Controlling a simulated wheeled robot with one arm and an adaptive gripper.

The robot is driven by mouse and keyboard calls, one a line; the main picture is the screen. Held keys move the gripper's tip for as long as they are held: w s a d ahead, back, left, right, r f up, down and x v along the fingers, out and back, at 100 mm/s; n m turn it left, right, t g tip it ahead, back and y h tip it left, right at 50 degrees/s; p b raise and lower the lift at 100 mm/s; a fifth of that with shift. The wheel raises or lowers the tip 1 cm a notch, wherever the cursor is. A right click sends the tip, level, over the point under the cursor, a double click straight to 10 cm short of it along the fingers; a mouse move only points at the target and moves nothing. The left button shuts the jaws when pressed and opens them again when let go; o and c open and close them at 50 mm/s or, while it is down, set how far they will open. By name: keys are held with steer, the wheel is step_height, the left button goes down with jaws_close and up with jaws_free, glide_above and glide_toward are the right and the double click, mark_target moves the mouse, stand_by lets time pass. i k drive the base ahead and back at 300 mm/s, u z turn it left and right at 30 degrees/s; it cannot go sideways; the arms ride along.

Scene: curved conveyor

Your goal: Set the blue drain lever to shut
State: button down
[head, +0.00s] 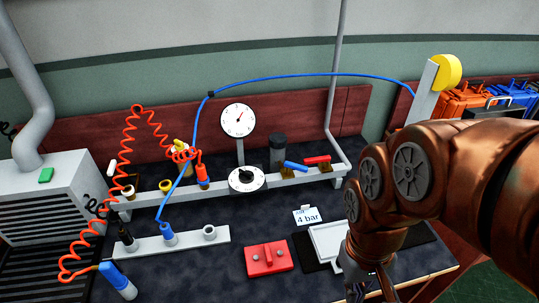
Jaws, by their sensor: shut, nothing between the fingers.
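The blue drain lever (296,165) is on the grey rail at the back of the bench, beside a small brass valve body (285,172). It lies nearly flat, slanting slightly down to the right. A red lever (317,160) sits just to its right on another brass body. My gripper (368,293) is low at the bottom edge, in front of and to the right of the lever, well apart from it. It is shut and empty; its tips are partly cut off by the picture edge.
A round gauge (238,119) and a dial knob (247,180) stand left of the levers. A "4 bar" card (307,216), a red box (268,259) and a white tray (318,236) lie in front. A grey pipe (333,75) rises behind. A blue hose arches overhead.

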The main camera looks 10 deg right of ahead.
mark_target(288, 166)
steer(key=z, duration=0.85)
steer(key=i, duration=0.4)
steer(key=u, duration=1.4)
